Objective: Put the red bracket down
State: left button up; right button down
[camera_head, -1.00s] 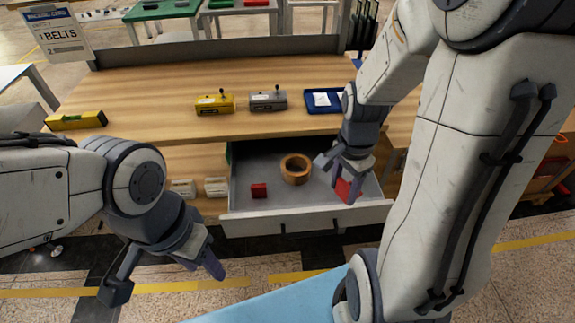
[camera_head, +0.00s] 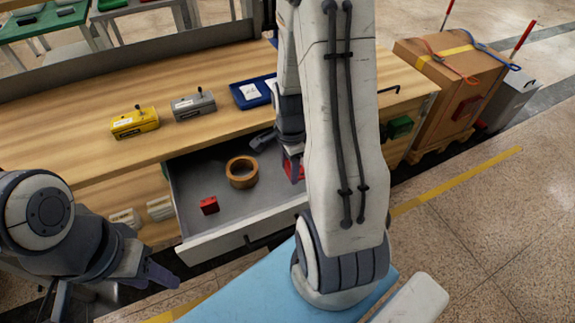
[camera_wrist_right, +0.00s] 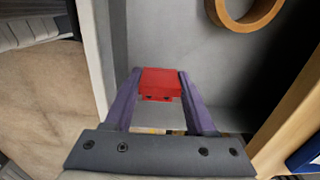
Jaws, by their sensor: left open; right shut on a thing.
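A red bracket (camera_wrist_right: 160,84) is between the fingers of my right gripper (camera_wrist_right: 160,88) in the right wrist view. The gripper is shut on it, over the grey floor of the open drawer (camera_head: 222,230). In the head view, the held bracket (camera_head: 291,168) is partly hidden by my right arm, near the drawer's right end. I cannot tell whether it touches the drawer floor. My left gripper (camera_head: 155,275) is open and empty, in front of the drawer at the lower left.
A second red block (camera_head: 209,205) and a brown ring (camera_head: 242,172) lie in the drawer. Bare floor shows between them and the held bracket. On the wooden bench (camera_head: 60,120) are a yellow box (camera_head: 134,122), a grey box (camera_head: 193,104) and a blue tray (camera_head: 250,94).

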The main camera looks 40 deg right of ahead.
jog(key=w+d+f, duration=0.1)
jog(key=w, duration=0.1)
jog(key=w+d+f, duration=0.2)
jog(key=shift+f, duration=2)
jog(key=shift+f+b, duration=0.1)
jog(key=shift+b, duration=0.2)
jog(key=shift+f, duration=0.1)
jog(key=shift+c, duration=1.1)
grip_release()
